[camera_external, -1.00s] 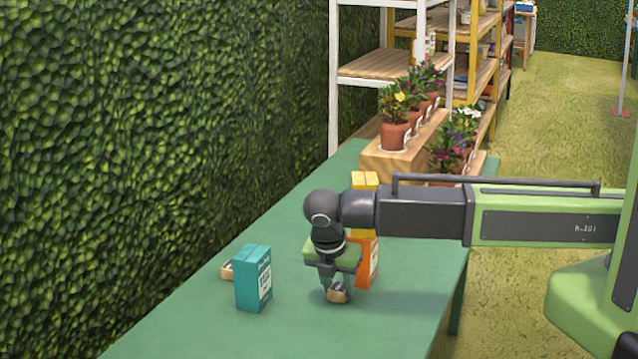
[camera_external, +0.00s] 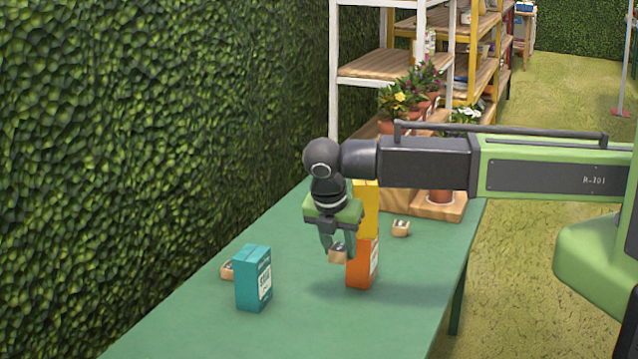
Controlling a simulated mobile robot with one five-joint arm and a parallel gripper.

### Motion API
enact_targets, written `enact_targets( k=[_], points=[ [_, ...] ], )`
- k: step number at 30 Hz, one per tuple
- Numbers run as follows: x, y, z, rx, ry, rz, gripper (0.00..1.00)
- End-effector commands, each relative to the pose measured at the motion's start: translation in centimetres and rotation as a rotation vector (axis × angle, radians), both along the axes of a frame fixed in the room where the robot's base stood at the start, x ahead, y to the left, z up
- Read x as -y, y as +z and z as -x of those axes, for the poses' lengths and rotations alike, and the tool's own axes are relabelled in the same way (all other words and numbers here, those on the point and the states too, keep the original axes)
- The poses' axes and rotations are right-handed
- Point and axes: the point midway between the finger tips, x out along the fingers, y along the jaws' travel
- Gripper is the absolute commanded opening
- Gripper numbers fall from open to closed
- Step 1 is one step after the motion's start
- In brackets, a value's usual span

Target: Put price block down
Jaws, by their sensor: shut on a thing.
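My gripper (camera_external: 338,250) points down over the green table (camera_external: 300,325) and is shut on a small wooden price block (camera_external: 337,255). The held block appears raised above the tabletop, just left of an orange box (camera_external: 361,268); I cannot tell whether it touches that box. Another small wooden block (camera_external: 400,227) sits on the table to the right. A third one (camera_external: 227,270) is partly hidden behind the teal box (camera_external: 253,278).
A yellow box (camera_external: 367,208) stands behind the orange box, partly hidden by my gripper. Potted flowers (camera_external: 404,99) stand on wooden stands at the back, partly covered by my arm. A hedge wall (camera_external: 150,150) runs along the left. The front of the table is clear.

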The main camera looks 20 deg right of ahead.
Motion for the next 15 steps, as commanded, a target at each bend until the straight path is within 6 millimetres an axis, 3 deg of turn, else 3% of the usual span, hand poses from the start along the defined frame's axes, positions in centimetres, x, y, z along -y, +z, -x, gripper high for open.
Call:
enact_targets(
  k=[5,8,11,15],
  points=[
    [0.0,0.4,0.0,-0.003,0.016,0.003,0.0],
    [-1.3,0.3,-0.8,-0.007,0.075,0.003,0.0],
    [-2.9,0.4,-3.0,-0.009,0.126,0.004,0.0],
    [-3.1,0.8,-8.2,-0.008,0.14,0.004,0.0]
  ],
)
